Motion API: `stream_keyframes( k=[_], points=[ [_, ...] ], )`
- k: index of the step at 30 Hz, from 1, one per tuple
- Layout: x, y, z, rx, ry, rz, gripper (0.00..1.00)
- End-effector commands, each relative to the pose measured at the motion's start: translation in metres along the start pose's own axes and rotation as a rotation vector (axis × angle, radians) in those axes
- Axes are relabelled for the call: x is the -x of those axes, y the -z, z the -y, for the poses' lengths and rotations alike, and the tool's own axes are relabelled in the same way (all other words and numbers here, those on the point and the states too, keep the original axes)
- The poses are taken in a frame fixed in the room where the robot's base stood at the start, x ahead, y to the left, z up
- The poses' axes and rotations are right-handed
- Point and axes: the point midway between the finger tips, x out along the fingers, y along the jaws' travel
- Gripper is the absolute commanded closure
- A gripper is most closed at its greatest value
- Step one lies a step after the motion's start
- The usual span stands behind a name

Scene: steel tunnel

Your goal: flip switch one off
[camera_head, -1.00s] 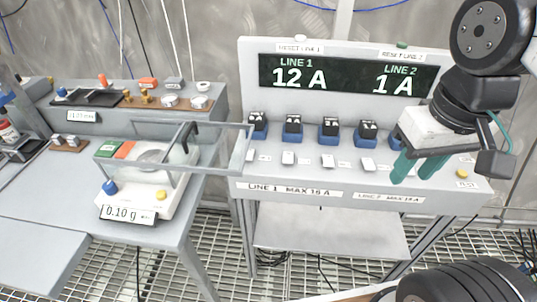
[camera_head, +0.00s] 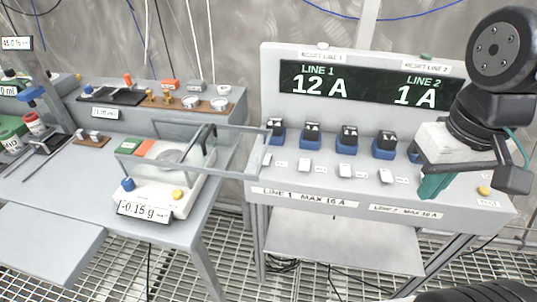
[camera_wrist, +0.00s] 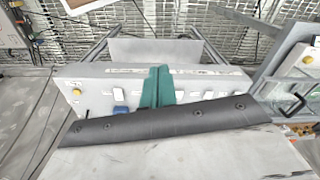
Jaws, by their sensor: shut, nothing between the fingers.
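A grey console carries a row of small white switches. The leftmost switch (camera_head: 267,160) is partly behind the clear balance frame, and its label is too small to read. More white switches (camera_head: 304,165) run to the right, each in front of a blue socket (camera_head: 312,139) with a black plug. My gripper (camera_head: 430,187) has green fingers, shut and empty, over the right part of the console, far right of the leftmost switch. In the wrist view the shut fingers (camera_wrist: 157,86) stand over the switch row, with white switches (camera_wrist: 179,95) beside them.
The display (camera_head: 370,85) reads LINE 1 12 A and LINE 2 1 A. Reset buttons (camera_head: 323,46) sit on its top. A balance (camera_head: 150,200) with a clear open frame stands left of the console, reaching its left end. A yellow button (camera_head: 484,191) is at the right end.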

Motion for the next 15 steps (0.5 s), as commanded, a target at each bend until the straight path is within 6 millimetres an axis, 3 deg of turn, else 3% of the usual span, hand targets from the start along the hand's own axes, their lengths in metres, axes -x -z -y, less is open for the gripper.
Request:
stream_keyframes(
  k=[8,15],
  points=[
    [-0.028,0.036,0.023,0.008,0.105,0.171,1.0],
    [-0.057,0.085,0.059,0.157,0.304,0.238,1.0]
  ],
)
